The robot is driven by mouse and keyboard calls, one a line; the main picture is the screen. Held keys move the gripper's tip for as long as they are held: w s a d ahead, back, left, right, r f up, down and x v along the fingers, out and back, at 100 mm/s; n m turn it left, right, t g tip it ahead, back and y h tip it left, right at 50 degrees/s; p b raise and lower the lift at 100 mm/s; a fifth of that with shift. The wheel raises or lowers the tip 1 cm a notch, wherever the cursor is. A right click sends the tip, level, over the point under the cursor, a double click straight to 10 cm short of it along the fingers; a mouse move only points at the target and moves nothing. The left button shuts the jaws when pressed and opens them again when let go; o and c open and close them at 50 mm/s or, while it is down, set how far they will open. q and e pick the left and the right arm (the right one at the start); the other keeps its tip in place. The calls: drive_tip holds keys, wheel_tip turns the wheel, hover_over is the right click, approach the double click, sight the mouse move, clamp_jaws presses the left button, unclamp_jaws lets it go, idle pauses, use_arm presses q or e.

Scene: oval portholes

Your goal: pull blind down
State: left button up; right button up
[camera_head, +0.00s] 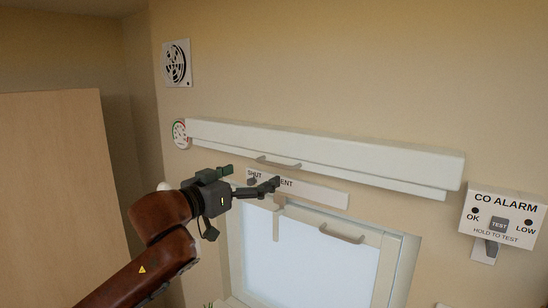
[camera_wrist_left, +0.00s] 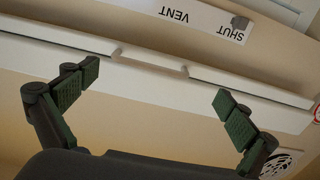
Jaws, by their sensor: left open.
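The blind is rolled up in a long white casing (camera_head: 330,150) above the window, with its bottom bar (camera_head: 375,180) just under the casing. A small grey pull handle (camera_head: 278,163) sits on that bar. My left gripper (camera_head: 250,177) is open in front of the wall, just below and left of the handle in the head view. The left wrist view is turned over; there the pull handle (camera_wrist_left: 150,62) lies beyond and between the two spread fingertips of the gripper (camera_wrist_left: 157,87). Nothing is between the fingers. My right gripper is not in view.
Below the blind are a SHUT/VENT label strip (camera_head: 320,192), a window (camera_head: 310,255) and its own handle (camera_head: 342,233). A CO alarm (camera_head: 503,218) is at right. A round gauge (camera_head: 180,133) and a fan vent (camera_head: 176,63) are at left.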

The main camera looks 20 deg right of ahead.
sight(272, 165)
use_arm(q)
drive_tip(key=w+d+p, duration=0.1)
drive_tip(key=d, duration=0.1)
drive_tip(key=w+d+r+p, duration=0.1)
drive_tip(key=d, duration=0.1)
drive_tip(key=w+d+p, duration=0.1)
drive_tip(key=d, duration=0.1)
drive_tip(key=shift+d+r, duration=0.1)
drive_tip(key=shift+r, duration=0.05)
drive_tip(key=shift+w+d+p, duration=0.25)
drive_tip(key=shift+w+p, duration=0.05)
